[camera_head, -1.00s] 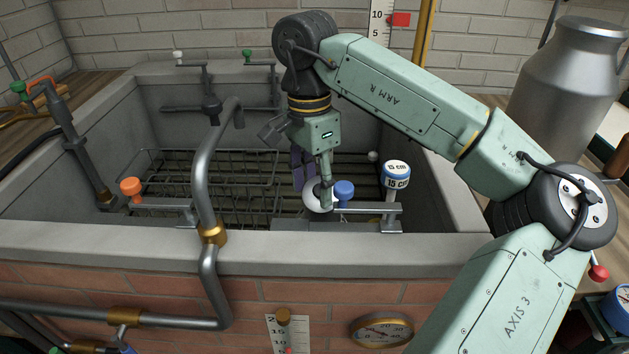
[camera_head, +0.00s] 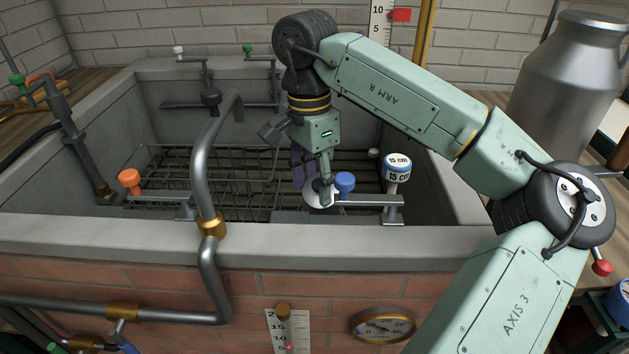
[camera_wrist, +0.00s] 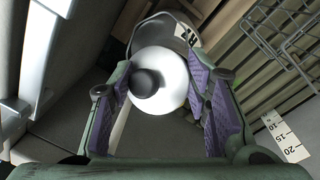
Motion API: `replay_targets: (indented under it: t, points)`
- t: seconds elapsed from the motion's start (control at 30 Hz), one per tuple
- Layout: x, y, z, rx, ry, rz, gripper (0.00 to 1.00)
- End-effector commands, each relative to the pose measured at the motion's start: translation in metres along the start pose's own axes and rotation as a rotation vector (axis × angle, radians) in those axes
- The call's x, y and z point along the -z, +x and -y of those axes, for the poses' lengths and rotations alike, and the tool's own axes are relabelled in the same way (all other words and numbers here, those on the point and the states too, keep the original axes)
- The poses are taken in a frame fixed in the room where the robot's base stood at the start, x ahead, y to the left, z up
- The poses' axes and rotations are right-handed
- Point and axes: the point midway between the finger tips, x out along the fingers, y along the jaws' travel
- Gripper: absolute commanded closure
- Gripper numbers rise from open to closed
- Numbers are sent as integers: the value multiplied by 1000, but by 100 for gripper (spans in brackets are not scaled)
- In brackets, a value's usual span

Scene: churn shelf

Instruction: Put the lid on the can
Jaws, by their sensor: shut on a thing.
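My gripper (camera_head: 313,183) is low inside the stone sink, just left of a blue knob. In the wrist view its two purple-padded fingers (camera_wrist: 160,84) are closed around a white round piece with a dark knob, which looks like the lid (camera_wrist: 172,69). The lid also shows as a pale disc (camera_head: 318,195) at the fingertips in the head view, partly hidden by a finger. A large grey metal can (camera_head: 565,75) stands upright on the counter at the right, well apart from my gripper. Its mouth cannot be seen into.
A wire rack (camera_head: 245,180) lies in the sink (camera_head: 110,232). A bent pipe (camera_head: 203,165) rises left of my gripper.

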Motion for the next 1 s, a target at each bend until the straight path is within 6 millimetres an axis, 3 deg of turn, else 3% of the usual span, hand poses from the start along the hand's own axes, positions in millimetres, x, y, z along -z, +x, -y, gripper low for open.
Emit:
replay_targets:
  t: [0.03, 0.3, 0.33, 0.4, 0.67, 1.0]
  points:
    - [0, 12, 0, -14, -2, 4, 100]
    - [-1, 14, 2, -13, -4, 8, 100]
    - [-2, 15, 2, -13, -4, 8, 54]
    - [-2, 15, 2, -13, -4, 8, 49]
    - [-1, 12, 2, -12, -4, 6, 32]
    - [0, 8, 2, -9, -2, 3, 31]
